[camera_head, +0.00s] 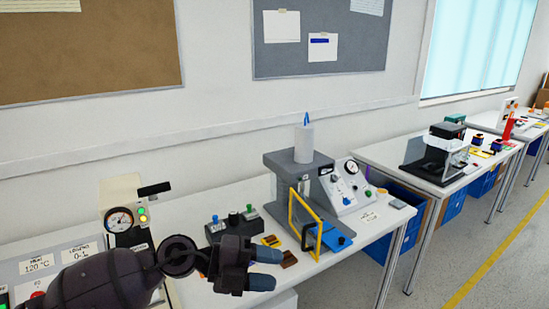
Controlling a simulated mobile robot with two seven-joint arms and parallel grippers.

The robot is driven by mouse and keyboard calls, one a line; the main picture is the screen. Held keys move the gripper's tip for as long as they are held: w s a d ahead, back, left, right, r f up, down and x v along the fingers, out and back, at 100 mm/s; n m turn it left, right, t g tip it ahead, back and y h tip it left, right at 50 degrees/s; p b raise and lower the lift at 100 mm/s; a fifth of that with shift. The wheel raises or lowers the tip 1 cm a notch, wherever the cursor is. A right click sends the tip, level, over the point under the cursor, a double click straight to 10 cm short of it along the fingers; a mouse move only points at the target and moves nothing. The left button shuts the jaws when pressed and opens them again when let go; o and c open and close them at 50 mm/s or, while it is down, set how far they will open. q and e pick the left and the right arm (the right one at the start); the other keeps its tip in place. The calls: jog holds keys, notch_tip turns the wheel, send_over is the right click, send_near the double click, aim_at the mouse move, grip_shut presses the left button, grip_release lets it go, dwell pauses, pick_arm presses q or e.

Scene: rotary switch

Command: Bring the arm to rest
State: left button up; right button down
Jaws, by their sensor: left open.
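My left arm comes in from the lower left, dark and close to the camera. My left gripper (264,269) is open, with two blue-grey fingertips pointing right, and nothing shows between them. It appears in front of the near white table. My right gripper is not in the picture.
A grey press with a yellow frame (302,180) and a white gauge panel (348,188) stand on the white table (258,190). More benches with a black-and-white machine (436,152) extend right. Boards hang on the wall. Open floor (480,250) lies at the lower right.

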pick_arm(q)
jog(key=w+a+r+n+t+h, duration=0.25)
jog(key=w+a+n+t, duration=0.2)
jog(key=n+t, duration=0.65)
jog(key=a+f+n+t+y, duration=0.5)
jog(key=a+f+n+y, duration=0.5)
jog(key=n+y, duration=0.1)
jog(key=s+a+f+n+g+y, duration=0.2)
jog(key=s+a+f+n, duration=0.3)
jog(key=s+f, duration=0.5)
jog(key=s+a+f+n+g+y, duration=0.3)
jog(key=s+a+f+n+y, duration=0.2)
jog(key=s+f, duration=0.6)
jog(key=shift+s+a, duration=0.8)
jog(key=shift+a, duration=0.15)
jog(key=shift+f, duration=0.1)
